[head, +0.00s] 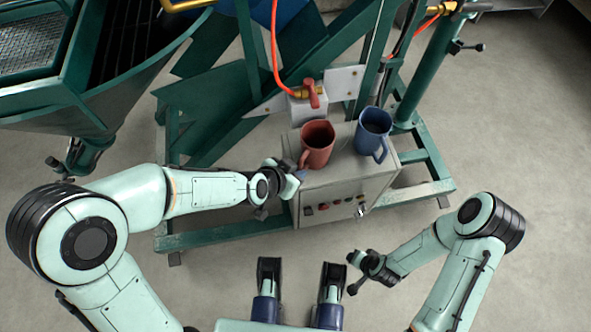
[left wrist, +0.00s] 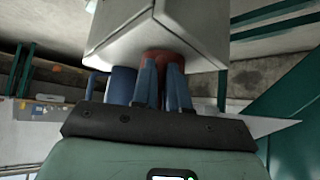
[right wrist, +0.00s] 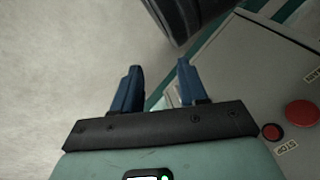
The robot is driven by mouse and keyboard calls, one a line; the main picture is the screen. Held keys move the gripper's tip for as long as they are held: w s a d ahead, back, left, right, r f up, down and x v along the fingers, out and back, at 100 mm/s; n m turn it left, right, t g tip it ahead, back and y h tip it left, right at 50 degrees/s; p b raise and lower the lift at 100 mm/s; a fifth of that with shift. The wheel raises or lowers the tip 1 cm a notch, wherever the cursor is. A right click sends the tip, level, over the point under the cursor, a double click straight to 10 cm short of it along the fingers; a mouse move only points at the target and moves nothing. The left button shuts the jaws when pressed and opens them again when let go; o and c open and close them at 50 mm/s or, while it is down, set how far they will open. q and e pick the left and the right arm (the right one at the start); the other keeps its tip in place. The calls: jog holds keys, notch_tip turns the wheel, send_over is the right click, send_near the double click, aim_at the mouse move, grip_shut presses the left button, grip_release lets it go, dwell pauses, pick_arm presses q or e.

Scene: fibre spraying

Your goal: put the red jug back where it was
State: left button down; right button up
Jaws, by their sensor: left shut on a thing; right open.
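The red jug (head: 318,146) is upright at the left part of the grey control box's top (head: 345,168), left of the blue jug (head: 372,133). My left gripper (head: 298,170) reaches in from the left and is shut on the red jug at its handle side. In the left wrist view the fingers (left wrist: 162,78) stand in front of the red jug (left wrist: 165,56), hiding much of it. Its base looks at or very near the box top; I cannot tell whether it bears weight. My right gripper (head: 358,270) is open and empty, low in front of the box.
A valve with a red handle (head: 313,95) and an orange hose stand just behind the jugs. Green frame beams (head: 212,238) surround the box. Buttons, one red (right wrist: 302,113), are on its front. The floor (head: 520,140) to the right is clear.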

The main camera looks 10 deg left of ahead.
pick_arm(q)
jog(key=shift+f, duration=0.1)
jog(key=c, duration=1.1)
grip_release()
jog(key=shift+c, duration=0.2)
pick_arm(e)
jog(key=shift+s+f, duration=0.15)
pick_arm(q)
jog(key=p+v, duration=0.5)
jog(key=v, duration=0.7)
pick_arm(e)
jog(key=s+a+r+g+y, duration=0.1)
jog(key=s+a+r, duration=0.2)
jog(key=s+r, duration=0.2)
jog(key=shift+s+a+r+n+g, duration=0.3)
jog(key=shift+a+r+g, duration=0.1)
jog(key=shift+r, duration=0.35)
pick_arm(q)
jog(key=shift+w, duration=0.1)
